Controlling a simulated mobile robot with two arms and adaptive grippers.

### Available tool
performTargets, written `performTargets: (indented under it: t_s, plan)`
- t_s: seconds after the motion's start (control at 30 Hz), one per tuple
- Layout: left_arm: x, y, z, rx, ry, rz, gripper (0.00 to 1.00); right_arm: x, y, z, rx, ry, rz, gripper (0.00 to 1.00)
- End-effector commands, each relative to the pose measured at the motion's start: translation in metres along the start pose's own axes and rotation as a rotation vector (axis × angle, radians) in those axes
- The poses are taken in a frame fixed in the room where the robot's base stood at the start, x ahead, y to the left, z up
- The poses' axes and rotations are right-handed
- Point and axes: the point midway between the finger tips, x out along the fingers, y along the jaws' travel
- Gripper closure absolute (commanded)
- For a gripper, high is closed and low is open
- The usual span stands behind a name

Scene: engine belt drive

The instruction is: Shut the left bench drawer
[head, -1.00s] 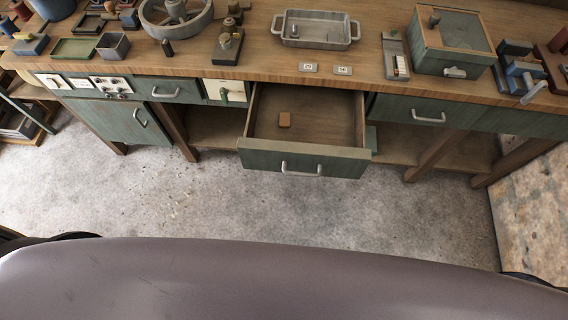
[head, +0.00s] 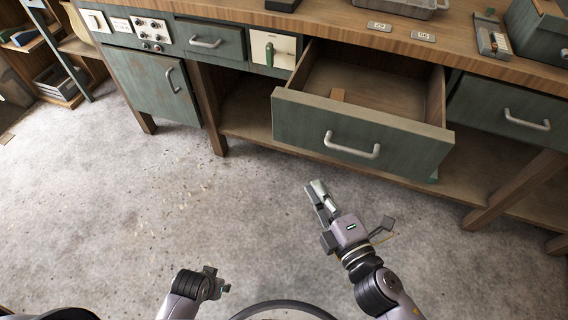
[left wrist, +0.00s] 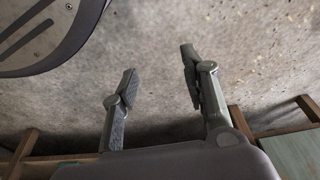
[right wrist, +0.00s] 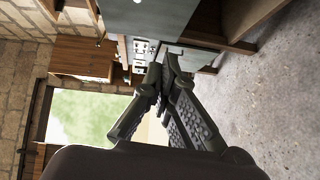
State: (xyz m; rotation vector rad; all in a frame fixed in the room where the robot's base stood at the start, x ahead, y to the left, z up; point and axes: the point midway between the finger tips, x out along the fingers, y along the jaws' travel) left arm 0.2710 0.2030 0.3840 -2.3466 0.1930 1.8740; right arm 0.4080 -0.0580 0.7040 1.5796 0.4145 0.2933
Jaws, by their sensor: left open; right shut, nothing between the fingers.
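A green-fronted bench drawer (head: 300,125) stands pulled out from under the bench top, its wooden inside showing. A pale bar handle (head: 352,148) is on its front. My left gripper (head: 222,284) is low in the head view, well away from the drawer. In the left wrist view (left wrist: 158,78) its fingers are open and empty over the floor.
A closed drawer (head: 225,43) is at the left, and another closed drawer (head: 490,95) at the right. A cabinet door (head: 145,80) is below the switch panel (head: 152,30). Bench legs (head: 515,190) flank the open shelf. The concrete floor (head: 110,220) before the bench is clear.

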Motion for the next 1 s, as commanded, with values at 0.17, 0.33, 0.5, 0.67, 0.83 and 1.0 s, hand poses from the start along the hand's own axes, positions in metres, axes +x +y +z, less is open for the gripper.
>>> performTargets:
  t_s: [0.17,0.33,0.5,0.67,0.83,1.0]
  plan:
    - [0.003,0.0,-0.003,-0.001,0.005,-0.001,0.59,-0.004,0.019,-0.01,-0.057,0.023,0.066,1.0]
    - [0.008,0.0,0.002,0.0,-0.003,0.0,0.59,0.011,0.025,-0.011,-0.06,0.024,0.071,1.0]
    - [0.021,0.001,0.012,0.002,-0.011,0.001,0.59,0.041,0.028,-0.011,-0.06,0.023,0.072,1.0]
    - [0.031,0.002,0.02,0.003,-0.017,0.002,0.59,0.073,0.029,-0.012,-0.059,0.023,0.071,1.0]
    - [0.036,0.002,0.024,0.004,-0.019,0.003,0.59,0.103,0.03,-0.006,-0.061,0.021,0.068,1.0]
    - [0.038,0.002,0.025,0.004,-0.019,0.002,0.59,0.118,0.031,0.009,-0.058,0.022,0.067,1.0]
